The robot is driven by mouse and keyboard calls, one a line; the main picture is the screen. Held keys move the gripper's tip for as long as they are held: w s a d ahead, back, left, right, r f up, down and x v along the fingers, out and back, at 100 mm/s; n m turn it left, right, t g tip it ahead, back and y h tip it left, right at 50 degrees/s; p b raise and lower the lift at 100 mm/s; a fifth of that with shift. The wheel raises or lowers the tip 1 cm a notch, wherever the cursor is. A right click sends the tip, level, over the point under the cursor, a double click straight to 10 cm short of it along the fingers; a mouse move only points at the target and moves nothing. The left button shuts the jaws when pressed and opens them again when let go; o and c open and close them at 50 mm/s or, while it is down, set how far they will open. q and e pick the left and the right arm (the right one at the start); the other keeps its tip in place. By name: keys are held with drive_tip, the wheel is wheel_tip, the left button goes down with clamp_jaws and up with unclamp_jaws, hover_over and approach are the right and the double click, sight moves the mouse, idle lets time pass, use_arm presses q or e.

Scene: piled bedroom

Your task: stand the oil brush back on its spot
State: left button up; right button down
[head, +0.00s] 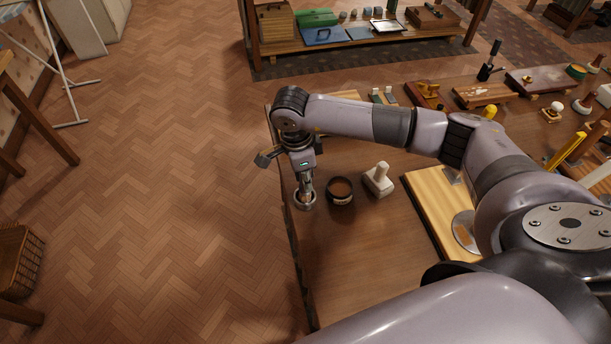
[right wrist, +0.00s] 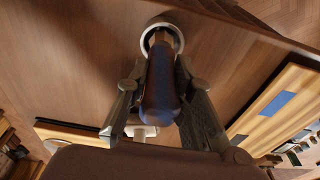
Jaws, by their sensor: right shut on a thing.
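My right gripper (head: 303,174) points down over the left edge of the workbench. In the right wrist view, its two fingers (right wrist: 164,86) are shut on the oil brush (right wrist: 160,77), which shows a dark blue and brown handle. The brush hangs below the gripper, roughly upright. A pale metallic ring (right wrist: 162,24) surrounds the brush's far end; it also shows in the head view (head: 304,205). I cannot tell whether the ring belongs to the brush or lies on the bench, nor whether the tip touches the wood. My left gripper is out of view.
A dark round tin (head: 340,196) stands just right of the brush, and a white block with a knob (head: 378,184) is beyond it. A light wooden board (head: 427,190) lies farther right. The bench's near left part (head: 345,265) is clear.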

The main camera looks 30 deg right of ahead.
drive_tip(key=shift+f+b, duration=0.65)
drive_tip(key=shift+f, duration=0.05)
drive_tip(key=c, duration=1.3)
unclamp_jaws()
drive_tip(key=shift+r, duration=0.15)
drive_tip(key=shift+a+r+p, duration=0.15)
drive_tip(key=shift+r+p, duration=0.6)
drive_tip(key=shift+r, duration=0.55)
drive_tip(key=shift+a+r+p, duration=0.2)
drive_tip(key=shift+r+p, duration=0.5)
drive_tip(key=shift+r, duration=0.6)
drive_tip(key=shift+a+r+p, duration=0.15)
drive_tip(key=shift+r+p, duration=0.6)
drive_tip(key=shift+r, duration=0.55)
drive_tip(key=shift+w, duration=0.1)
